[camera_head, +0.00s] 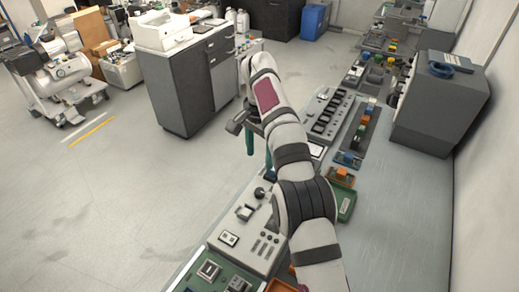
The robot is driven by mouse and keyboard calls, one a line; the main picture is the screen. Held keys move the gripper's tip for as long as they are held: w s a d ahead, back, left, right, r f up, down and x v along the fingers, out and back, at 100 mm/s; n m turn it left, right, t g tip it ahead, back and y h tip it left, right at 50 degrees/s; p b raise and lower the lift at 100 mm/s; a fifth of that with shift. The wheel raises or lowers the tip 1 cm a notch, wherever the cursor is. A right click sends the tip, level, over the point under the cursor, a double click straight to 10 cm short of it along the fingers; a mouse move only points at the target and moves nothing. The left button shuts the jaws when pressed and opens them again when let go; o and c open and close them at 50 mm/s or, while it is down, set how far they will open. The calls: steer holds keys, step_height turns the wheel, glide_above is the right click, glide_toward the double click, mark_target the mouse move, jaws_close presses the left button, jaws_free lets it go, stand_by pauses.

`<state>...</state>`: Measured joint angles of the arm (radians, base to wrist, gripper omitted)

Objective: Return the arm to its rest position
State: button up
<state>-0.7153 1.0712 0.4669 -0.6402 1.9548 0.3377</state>
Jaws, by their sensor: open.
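My arm rises from the bottom of the view, reaches up over the workbench and bends down at its far end. My gripper (259,160) hangs at that end, partly hidden behind the arm. Its green fingers point down and stand apart, with nothing seen between them. It appears above the left edge of the bench, with the grey floor behind it in the picture.
The bench carries a control panel (229,239), a panel of dark switches (329,113), a green tray (346,206) and a large grey box (432,109). A dark cabinet (180,95) and a wheeled compressor (55,75) stand left. The floor (100,210) at left is clear.

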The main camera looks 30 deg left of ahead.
steer(key=shift+r, duration=0.8)
steer(key=s+d+r, duration=0.3)
steer(key=d+r, duration=0.2)
steer(key=d, duration=0.6)
steer(key=s+d+r, duration=0.3)
steer(key=d+r, duration=0.2)
steer(key=d, duration=0.5)
steer(key=s+d+f+m, duration=0.1)
steer(key=s+d+f, duration=0.2)
steer(key=s, duration=0.4)
steer(key=s+d+f+y, duration=0.1)
steer(key=s+d+f, duration=0.2)
steer(key=s+d, duration=0.2)
steer(key=s+d+f+m, duration=0.1)
steer(key=s+d+f, duration=0.2)
steer(key=s, duration=0.8)
steer(key=shift+s+d+m+y, duration=0.15)
steer(key=shift+d+m+y, duration=0.2)
steer(key=shift+d, duration=0.2)
